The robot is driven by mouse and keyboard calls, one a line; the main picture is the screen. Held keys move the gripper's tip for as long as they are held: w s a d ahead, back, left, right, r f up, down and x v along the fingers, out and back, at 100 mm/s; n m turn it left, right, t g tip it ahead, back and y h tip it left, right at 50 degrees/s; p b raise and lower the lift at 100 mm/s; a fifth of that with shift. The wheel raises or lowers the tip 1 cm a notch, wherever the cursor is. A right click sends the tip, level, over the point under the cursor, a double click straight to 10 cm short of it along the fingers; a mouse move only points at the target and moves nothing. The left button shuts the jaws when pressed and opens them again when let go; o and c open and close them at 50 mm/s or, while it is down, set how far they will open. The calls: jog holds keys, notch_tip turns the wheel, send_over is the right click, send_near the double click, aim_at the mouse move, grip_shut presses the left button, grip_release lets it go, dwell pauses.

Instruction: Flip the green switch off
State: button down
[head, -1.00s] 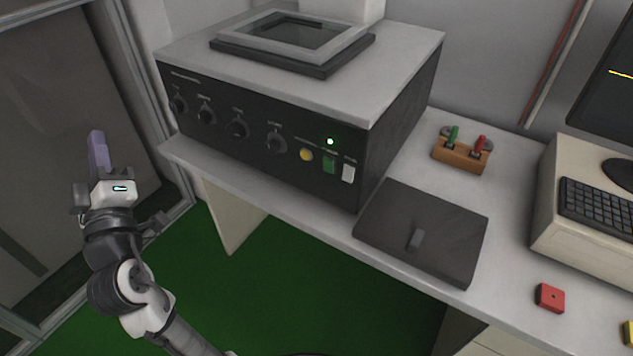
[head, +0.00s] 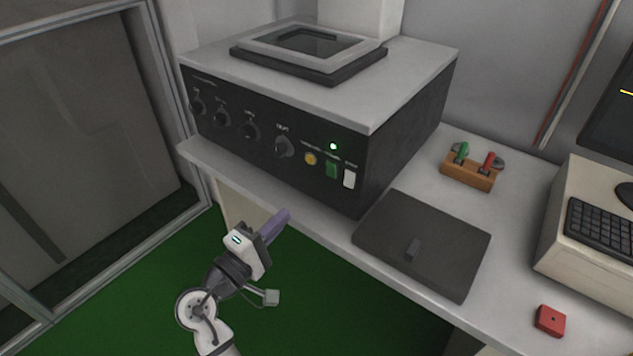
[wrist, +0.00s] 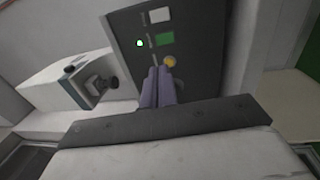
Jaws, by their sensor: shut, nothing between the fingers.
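The green switch (head: 331,169) is on the front panel of the black box machine (head: 290,165), between a yellow round button (head: 310,159) and a white switch (head: 349,179). A green light (head: 333,146) glows above it. In the wrist view the green switch (wrist: 164,39) lies beyond my fingertips, with the yellow button (wrist: 170,62) nearer to them. My gripper (head: 284,215) is shut and empty, its purple fingers together. It is in front of the bench edge, below and left of the switch, apart from the panel. The fingers also show in the wrist view (wrist: 158,78).
Several dark knobs (head: 248,130) line the panel's left part. A dark flat plate with a small handle (head: 440,225) lies on the bench (head: 500,300) right of the machine. A wooden block with green and red handles (head: 470,178) stands behind it. A red block (head: 550,320) is at front right.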

aim_at(331, 167)
jog(key=p+x, duration=0.4)
jog(key=x, duration=0.8)
jog(key=shift+w+d+r, duration=0.2)
jog(key=shift+w, duration=0.05)
jog(key=shift+w+d, duration=0.4)
jog(key=shift+w, duration=0.15)
jog(key=shift+w+d+r+p, duration=0.15)
jog(key=shift+p, duration=0.15)
